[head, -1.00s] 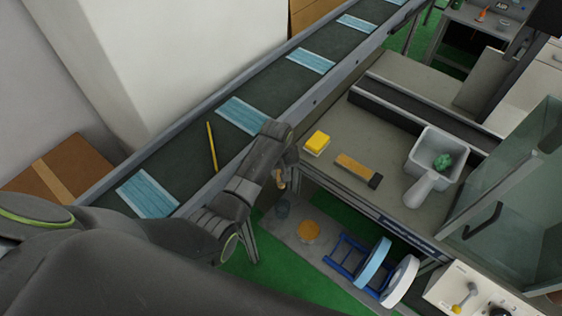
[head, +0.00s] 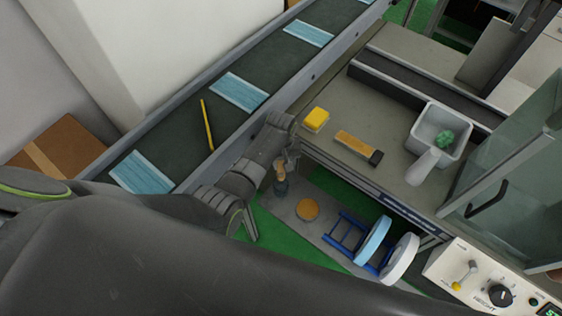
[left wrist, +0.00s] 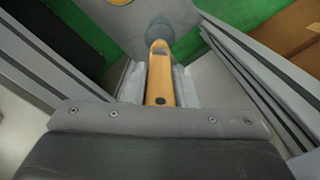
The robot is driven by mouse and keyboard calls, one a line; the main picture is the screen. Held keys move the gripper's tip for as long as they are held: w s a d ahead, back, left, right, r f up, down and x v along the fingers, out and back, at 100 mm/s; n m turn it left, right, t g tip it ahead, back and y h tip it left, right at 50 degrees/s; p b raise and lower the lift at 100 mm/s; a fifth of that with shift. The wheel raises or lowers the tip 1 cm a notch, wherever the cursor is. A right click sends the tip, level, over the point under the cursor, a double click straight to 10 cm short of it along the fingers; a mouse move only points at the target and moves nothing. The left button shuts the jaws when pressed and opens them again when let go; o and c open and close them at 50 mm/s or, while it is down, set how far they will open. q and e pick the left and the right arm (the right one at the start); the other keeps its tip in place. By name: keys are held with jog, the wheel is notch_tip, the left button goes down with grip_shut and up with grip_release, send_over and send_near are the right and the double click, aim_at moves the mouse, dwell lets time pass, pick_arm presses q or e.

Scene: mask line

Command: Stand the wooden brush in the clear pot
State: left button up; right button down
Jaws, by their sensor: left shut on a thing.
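My left gripper (head: 285,163) is shut on the wooden brush, whose orange-brown handle (head: 280,173) points down from the jaws beside the table's edge. In the left wrist view the brush handle (left wrist: 160,75) lies between the two pale fingers, with a dark spot near its end. The clear pot (head: 281,188) stands on the low grey shelf, in line with the brush's lower end. It also shows in the left wrist view (left wrist: 160,32) behind the brush tip. I cannot tell whether the tip is inside the pot or above it. My right gripper is not in view.
On the low shelf are an orange disc (head: 307,209) and a blue rack (head: 347,231) with rolls. The table above holds a yellow block (head: 316,119), a wooden-handled tool (head: 354,142) and a grey bin (head: 421,134). A conveyor (head: 185,128) carries blue masks.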

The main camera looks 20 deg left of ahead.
aim_at(281, 172)
pick_arm(q)
jog(key=shift+f+b, duration=1.35)
jog(key=shift+f, duration=0.15)
jog(key=shift+f+b, duration=1.9)
jog(key=shift+f, duration=1)
jog(key=o, duration=1.1)
jog(key=shift+r, duration=0.45)
notch_tip(281, 172, up, 17)
jog(key=shift+f, duration=0.2)
